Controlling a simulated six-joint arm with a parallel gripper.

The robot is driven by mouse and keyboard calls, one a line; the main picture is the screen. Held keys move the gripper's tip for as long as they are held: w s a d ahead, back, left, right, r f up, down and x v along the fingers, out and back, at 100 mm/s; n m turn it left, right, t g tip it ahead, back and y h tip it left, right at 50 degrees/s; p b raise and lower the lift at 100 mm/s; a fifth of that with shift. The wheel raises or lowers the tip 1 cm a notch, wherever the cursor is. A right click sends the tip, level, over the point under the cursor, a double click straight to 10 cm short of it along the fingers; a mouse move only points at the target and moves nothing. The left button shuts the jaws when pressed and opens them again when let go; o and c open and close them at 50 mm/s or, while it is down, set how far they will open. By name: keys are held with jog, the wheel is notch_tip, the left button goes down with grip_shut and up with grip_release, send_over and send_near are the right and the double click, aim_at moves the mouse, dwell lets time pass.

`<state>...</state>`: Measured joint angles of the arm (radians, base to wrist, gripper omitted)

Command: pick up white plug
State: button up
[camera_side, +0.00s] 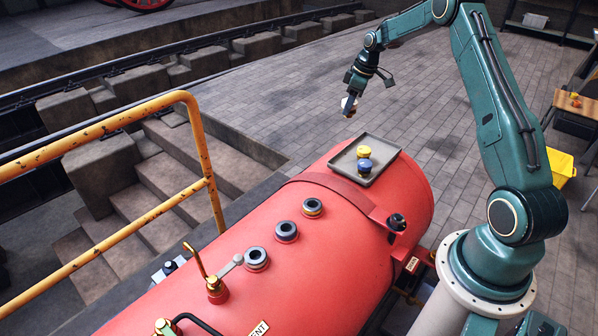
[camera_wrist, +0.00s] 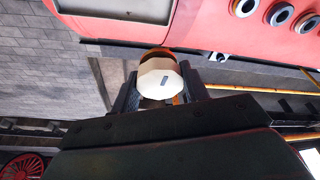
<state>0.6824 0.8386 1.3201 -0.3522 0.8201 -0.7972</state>
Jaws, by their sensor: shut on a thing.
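The white plug (camera_wrist: 158,78) sits between the two fingers of my gripper (camera_wrist: 158,95) in the wrist view, with an orange-brown part showing behind its pale faceted head. In the side view my gripper (camera_side: 350,104) is shut on the white plug (camera_side: 348,102) and holds it in the air, beyond the far side of the red boiler. A yellow plug (camera_side: 363,152) and a blue plug (camera_side: 364,167) stand on the grey tray (camera_side: 384,163) on top of the boiler.
The red boiler (camera_side: 330,262) has several round ports (camera_side: 286,231) along its top. A yellow handrail (camera_side: 150,199) and stone steps (camera_side: 150,180) are at the left. The paved floor (camera_side: 270,95) beneath my gripper is clear.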

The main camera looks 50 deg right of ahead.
jog(key=shift+a, duration=0.1)
dwell(0.6)
jog(key=w+a+f+n+y, duration=0.1)
jog(key=w+a+f+n, duration=0.15)
jog(key=a, duration=0.95)
jog(key=w+a+f+n, duration=0.2)
jog(key=a+f+n, duration=0.15)
jog(key=a, duration=0.75)
jog(key=s+a+f+n, duration=0.2)
jog(key=s+a, duration=0.1)
jog(key=a, duration=0.5)
jog(key=s+a+f+n+g, duration=0.1)
jog(key=s+a+f+n, duration=0.1)
jog(key=a, duration=0.6)
jog(key=s+a+f+n+g+y, duration=0.1)
jog(key=s+a+f+n, duration=0.1)
jog(key=a, duration=0.5)
jog(key=shift+s+a, duration=0.4)
jog(key=shift+s, duration=0.45)
jog(key=shift+f, duration=0.15)
jog(key=shift+f, duration=2.45)
jog(key=shift+f, duration=1.3)
